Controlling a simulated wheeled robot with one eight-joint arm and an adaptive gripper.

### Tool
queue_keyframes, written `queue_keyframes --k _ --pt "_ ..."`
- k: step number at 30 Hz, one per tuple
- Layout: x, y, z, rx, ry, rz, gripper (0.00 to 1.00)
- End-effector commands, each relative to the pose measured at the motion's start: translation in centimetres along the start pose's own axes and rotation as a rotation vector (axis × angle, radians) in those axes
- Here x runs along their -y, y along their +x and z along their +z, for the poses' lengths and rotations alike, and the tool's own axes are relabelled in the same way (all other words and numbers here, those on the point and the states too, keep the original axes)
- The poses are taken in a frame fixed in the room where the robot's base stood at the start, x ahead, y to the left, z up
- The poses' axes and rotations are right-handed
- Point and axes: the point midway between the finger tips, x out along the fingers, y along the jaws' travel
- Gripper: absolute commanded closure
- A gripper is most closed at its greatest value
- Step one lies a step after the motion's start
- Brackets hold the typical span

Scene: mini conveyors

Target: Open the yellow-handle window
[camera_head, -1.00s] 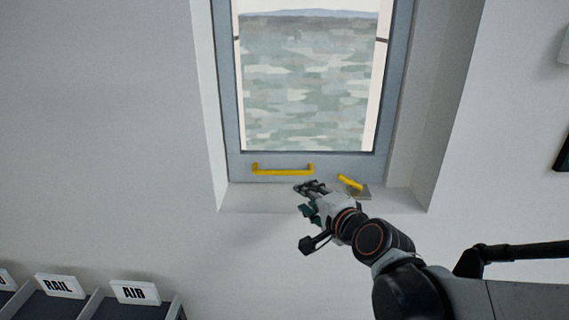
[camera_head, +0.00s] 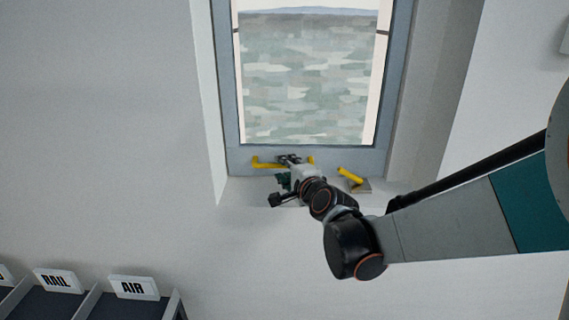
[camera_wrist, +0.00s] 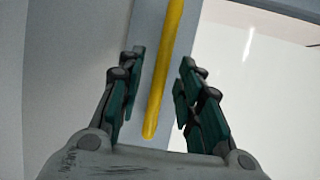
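The window (camera_head: 233,100) has a grey-blue frame around a large pane, set in a deep white recess. Its yellow bar handle (camera_head: 262,165) lies along the bottom rail; my gripper covers its middle in the head view. A second yellow piece, a short lever (camera_head: 351,175), sits on a small plate to the right. My gripper (camera_head: 286,160) is at the bar handle. In the wrist view my gripper (camera_wrist: 161,95) is open, its two fingers apart on either side of the yellow bar (camera_wrist: 168,75). I see gaps between bar and fingers.
White walls (camera_head: 100,90) surround the recess, with its side wall (camera_head: 430,100) at right. The sill (camera_head: 235,190) lies below the window.

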Motion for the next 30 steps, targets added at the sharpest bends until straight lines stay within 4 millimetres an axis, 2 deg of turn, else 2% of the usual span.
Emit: queue_keyframes --k 1,6,17,21,27,30 --pt "-0.1 0.8 0.0 0.001 -0.001 0.000 0.67" --pt "0.0 2.3 0.0 0.000 -0.001 0.000 0.67" --pt "0.0 2.6 0.0 0.000 -0.001 0.000 0.67" --pt "0.0 2.6 0.0 0.000 -0.001 0.000 0.99" --pt "0.0 2.6 0.0 0.000 -0.001 0.000 1.00" --pt "0.1 3.3 -0.3 -0.001 -0.001 0.001 1.00"
